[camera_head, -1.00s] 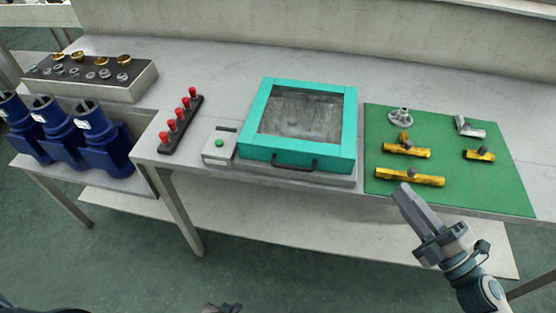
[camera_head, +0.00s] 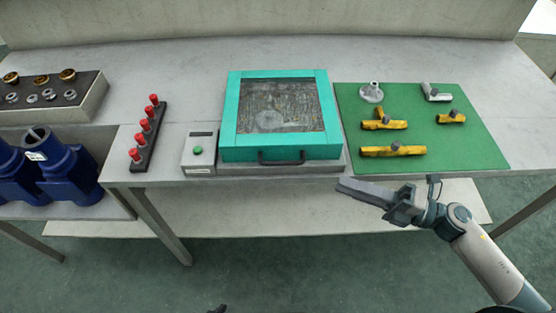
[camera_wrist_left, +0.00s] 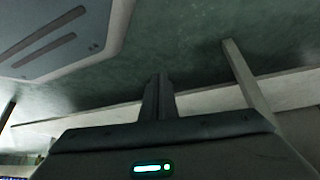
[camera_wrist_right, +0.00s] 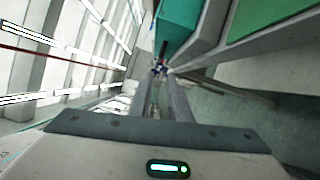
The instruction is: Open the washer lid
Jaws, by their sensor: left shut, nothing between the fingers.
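The washer is a teal box whose lid (camera_head: 232,112), with a dark window, is shut. Its dark handle (camera_head: 282,160) is on the front edge. Part of the teal washer shows in the right wrist view (camera_wrist_right: 178,28). My right gripper (camera_head: 345,186) is in front of the bench edge, right of the handle and apart from it. Its fingers (camera_wrist_right: 160,90) are apart with nothing between them. My left gripper (camera_wrist_left: 157,85) is shut and empty, over the floor. Only a dark tip of it may show at the bottom of the head view.
A control box with a green button (camera_head: 197,150) stands left of the washer, beside a rack of red-topped pegs (camera_head: 146,135). A green mat (camera_head: 470,145) with yellow and grey fittings lies right. Blue pumps (camera_head: 65,170) stand far left. The floor in front is clear.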

